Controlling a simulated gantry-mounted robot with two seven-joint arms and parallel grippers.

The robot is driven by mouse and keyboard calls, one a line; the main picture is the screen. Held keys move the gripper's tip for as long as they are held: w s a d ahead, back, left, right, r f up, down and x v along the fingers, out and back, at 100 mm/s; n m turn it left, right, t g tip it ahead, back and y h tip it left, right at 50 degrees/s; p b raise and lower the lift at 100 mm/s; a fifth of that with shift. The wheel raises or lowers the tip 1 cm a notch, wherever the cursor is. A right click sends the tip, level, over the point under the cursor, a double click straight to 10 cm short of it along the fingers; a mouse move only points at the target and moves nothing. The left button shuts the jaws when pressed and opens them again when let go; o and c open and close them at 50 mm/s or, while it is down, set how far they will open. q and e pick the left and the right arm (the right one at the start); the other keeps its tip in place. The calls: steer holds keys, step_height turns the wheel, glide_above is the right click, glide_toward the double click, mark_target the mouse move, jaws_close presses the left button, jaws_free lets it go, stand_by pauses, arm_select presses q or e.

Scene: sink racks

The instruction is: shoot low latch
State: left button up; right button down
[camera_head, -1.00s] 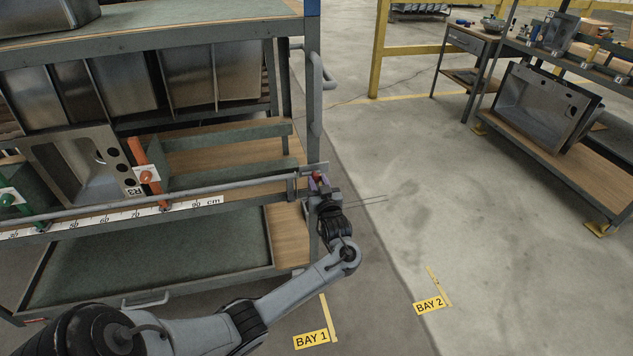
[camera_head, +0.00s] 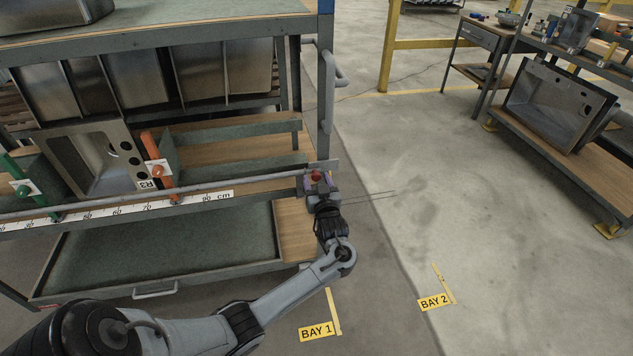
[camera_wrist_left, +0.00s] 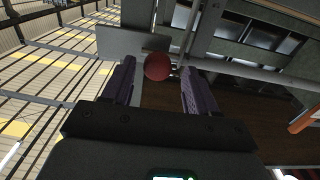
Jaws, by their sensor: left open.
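The low latch shows as a round red knob (camera_head: 316,176) at the right end of the long grey rail (camera_head: 190,192) along the front of the rack's lower part. My left gripper (camera_head: 318,180) is at this knob, its arm coming up from the lower left. In the left wrist view the red knob (camera_wrist_left: 157,66) sits between the two purple finger pads of my left gripper (camera_wrist_left: 157,82), which are apart on either side of it. A gap shows on the right; contact on the left cannot be told. My right gripper is not in view.
An orange handle (camera_head: 157,166) and a green handle (camera_head: 23,188) stand along the rail above the white cm scale (camera_head: 130,211). A grey upright (camera_head: 326,110) is just behind my gripper. Open floor (camera_head: 400,220) lies to the right, before another rack (camera_head: 580,170).

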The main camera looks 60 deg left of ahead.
arm_select(q)
steer(key=p+v, duration=0.3)
steer(key=v, duration=0.7)
steer(key=shift+s+d, duration=0.25)
steer(key=shift+d, duration=0.05)
steer(key=shift+f, duration=0.1)
